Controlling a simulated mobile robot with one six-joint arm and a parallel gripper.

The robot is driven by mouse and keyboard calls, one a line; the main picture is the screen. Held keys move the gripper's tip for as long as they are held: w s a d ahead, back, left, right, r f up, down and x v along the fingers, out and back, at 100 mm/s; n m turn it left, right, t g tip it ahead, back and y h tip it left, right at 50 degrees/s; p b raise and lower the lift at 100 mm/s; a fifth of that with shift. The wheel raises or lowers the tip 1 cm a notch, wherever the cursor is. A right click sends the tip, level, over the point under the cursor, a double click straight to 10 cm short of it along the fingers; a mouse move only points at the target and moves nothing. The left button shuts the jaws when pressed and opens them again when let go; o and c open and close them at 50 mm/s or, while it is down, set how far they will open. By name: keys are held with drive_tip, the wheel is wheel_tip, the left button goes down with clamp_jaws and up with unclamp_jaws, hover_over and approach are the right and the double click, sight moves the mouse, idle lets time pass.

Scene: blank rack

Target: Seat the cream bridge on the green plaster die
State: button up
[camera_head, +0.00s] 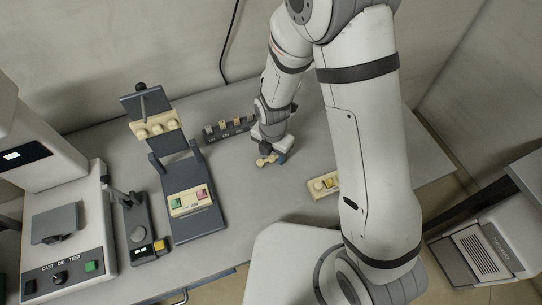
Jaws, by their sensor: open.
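A small lumpy cream piece (264,161), which looks like the bridge, is on the grey bench right at my gripper (270,155). My gripper points down with its jaws open, close beside or around the piece; I cannot tell whether they touch it. The green plaster die (176,203) sits on a cream base (188,209) in the lower part of a dark articulator (190,225), left of my gripper. A pink die (201,194) is beside it on the same base.
The articulator's raised upper part carries a cream tooth row (155,128). A dark rack (230,130) with several blanks stands behind. A cream block (324,185) lies to the right. A tester (65,235) and a small dark device (140,230) stand left. Bench between articulator and gripper is clear.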

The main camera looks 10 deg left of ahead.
drive_tip(key=shift+f, duration=0.55)
drive_tip(key=shift+c, duration=0.5)
clamp_jaws()
drive_tip(key=shift+r, duration=0.1)
